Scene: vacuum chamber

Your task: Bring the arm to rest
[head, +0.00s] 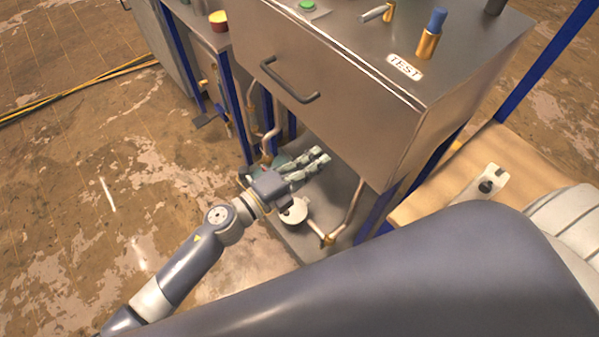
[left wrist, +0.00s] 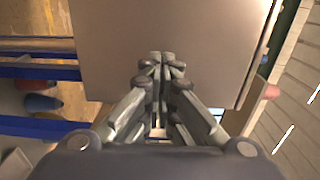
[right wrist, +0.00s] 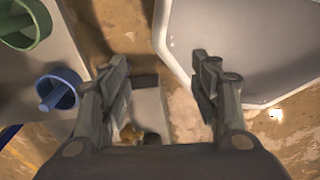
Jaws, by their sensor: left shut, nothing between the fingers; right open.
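My left arm comes in from the lower left in the head view. Its gripper (head: 318,156) is in front of the steel chamber cabinet, below the drawer-like front with the handle. In the left wrist view the left gripper (left wrist: 162,58) has its fingertips together, with nothing between them, before a plain grey panel. My right gripper (right wrist: 162,62) shows in the right wrist view with its fingers wide apart and empty. The right gripper is not visible in the head view; a large dark arm link of mine covers the lower right there.
The steel cabinet (head: 330,75) has a black handle (head: 290,80), a TEST label (head: 405,67) and a blue-topped brass fitting (head: 432,35). Pipes (head: 345,215) run below it. A wooden surface (head: 500,150) is at right. In the right wrist view are blue (right wrist: 68,92) and green (right wrist: 38,25) ring-shaped items.

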